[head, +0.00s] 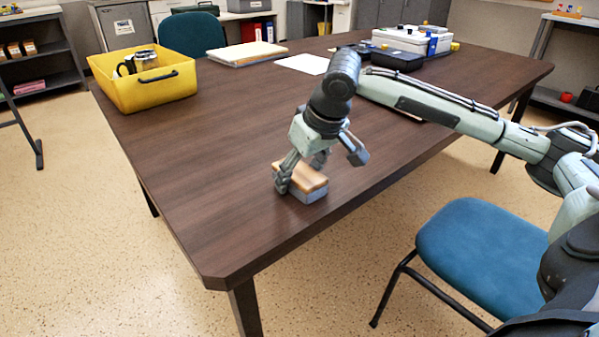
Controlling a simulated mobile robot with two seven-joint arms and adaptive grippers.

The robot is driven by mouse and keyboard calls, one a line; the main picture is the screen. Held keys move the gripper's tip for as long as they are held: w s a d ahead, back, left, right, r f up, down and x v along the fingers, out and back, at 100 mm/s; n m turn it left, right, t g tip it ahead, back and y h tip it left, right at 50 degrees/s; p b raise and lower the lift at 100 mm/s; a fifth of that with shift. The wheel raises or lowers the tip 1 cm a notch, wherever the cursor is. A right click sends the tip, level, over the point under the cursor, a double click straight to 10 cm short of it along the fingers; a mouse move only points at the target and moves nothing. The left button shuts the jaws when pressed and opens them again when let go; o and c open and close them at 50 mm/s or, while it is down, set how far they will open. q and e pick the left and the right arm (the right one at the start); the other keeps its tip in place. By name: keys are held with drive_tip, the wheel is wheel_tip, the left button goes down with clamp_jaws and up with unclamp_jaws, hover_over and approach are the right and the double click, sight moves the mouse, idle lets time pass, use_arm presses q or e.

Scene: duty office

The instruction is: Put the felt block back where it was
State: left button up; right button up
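The felt block (312,186), with a tan wood-like top and a grey lower part, lies flat on the dark brown table (215,205) near its front edge. My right gripper (320,167) is right above it, pointing down, with its fingers spread apart. One finger is at the block's left end and overlaps it in the picture; I cannot tell whether it touches. The other finger is raised above and to the right of the block. Part of the block's top is hidden behind the gripper. My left gripper is not in view.
A yellow bin (150,92) holding a pot-like item stands at the table's far left. Papers (246,54), a white sheet (303,64) and a white case (411,41) are at the back. A blue chair (482,250) stands at the right front. The table around the block is clear.

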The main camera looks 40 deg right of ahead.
sight(300, 171)
drive_tip(key=shift+o, duration=0.4)
drive_tip(key=shift+r, duration=0.3)
drive_tip(key=v, duration=0.2)
drive_tip(key=shift+s+r+p, duration=0.1)
drive_tip(key=shift+r+p, duration=0.2)
drive_tip(key=shift+r, duration=0.05)
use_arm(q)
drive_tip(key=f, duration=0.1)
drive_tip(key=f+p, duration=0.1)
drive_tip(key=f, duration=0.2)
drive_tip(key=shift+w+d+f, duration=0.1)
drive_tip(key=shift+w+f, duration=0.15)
use_arm(e)
drive_tip(key=v, duration=0.9)
drive_tip(key=shift+s+f, duration=0.1)
